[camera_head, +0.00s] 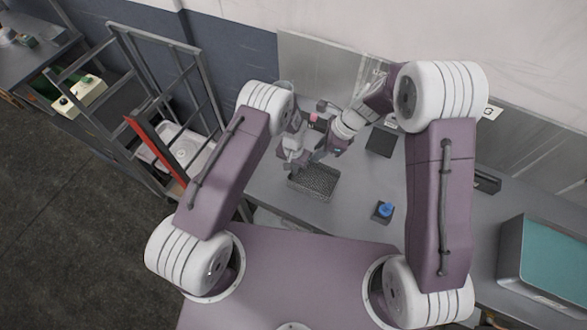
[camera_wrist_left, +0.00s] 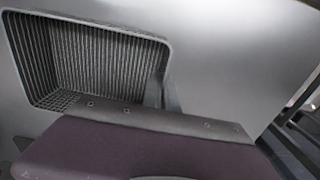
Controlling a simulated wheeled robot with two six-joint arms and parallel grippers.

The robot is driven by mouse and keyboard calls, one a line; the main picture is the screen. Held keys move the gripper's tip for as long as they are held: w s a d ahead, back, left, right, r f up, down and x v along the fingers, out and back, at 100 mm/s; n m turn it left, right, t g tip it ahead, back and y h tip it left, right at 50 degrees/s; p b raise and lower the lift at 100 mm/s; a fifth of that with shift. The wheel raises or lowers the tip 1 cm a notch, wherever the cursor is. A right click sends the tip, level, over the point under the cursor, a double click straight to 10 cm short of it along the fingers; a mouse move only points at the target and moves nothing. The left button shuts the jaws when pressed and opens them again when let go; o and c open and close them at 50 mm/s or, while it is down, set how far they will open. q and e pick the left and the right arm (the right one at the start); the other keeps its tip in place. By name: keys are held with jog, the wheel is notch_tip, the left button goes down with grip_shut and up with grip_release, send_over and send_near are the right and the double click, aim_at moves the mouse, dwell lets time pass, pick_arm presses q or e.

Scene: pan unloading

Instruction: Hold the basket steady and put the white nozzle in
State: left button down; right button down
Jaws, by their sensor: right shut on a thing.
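The basket (camera_head: 322,183) is a dark grey mesh tray on the grey table, in the middle of the head view. It also shows at the upper left of the left wrist view (camera_wrist_left: 100,58), with ribbed walls, and it looks empty in its visible part. My left gripper (camera_head: 291,166) is at the basket's back left edge. In the left wrist view its dark fingers (camera_wrist_left: 162,92) are beside the basket's rim; their gap is hidden. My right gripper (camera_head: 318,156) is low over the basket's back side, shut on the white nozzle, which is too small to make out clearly.
A blue knob-like part on a dark base (camera_head: 384,210) stands on the table, right of the basket. A dark square plate (camera_head: 380,143) lies further back. A teal-topped bin (camera_head: 545,258) is at the right. A metal rack (camera_head: 165,60) stands at the left.

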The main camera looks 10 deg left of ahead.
dwell(0.4)
notch_tip(320, 180, down, 9)
dwell(0.8)
jog(key=shift+f, duration=0.1)
jog(key=shift+f, duration=1.35)
jog(key=c, duration=1.2)
grip_release()
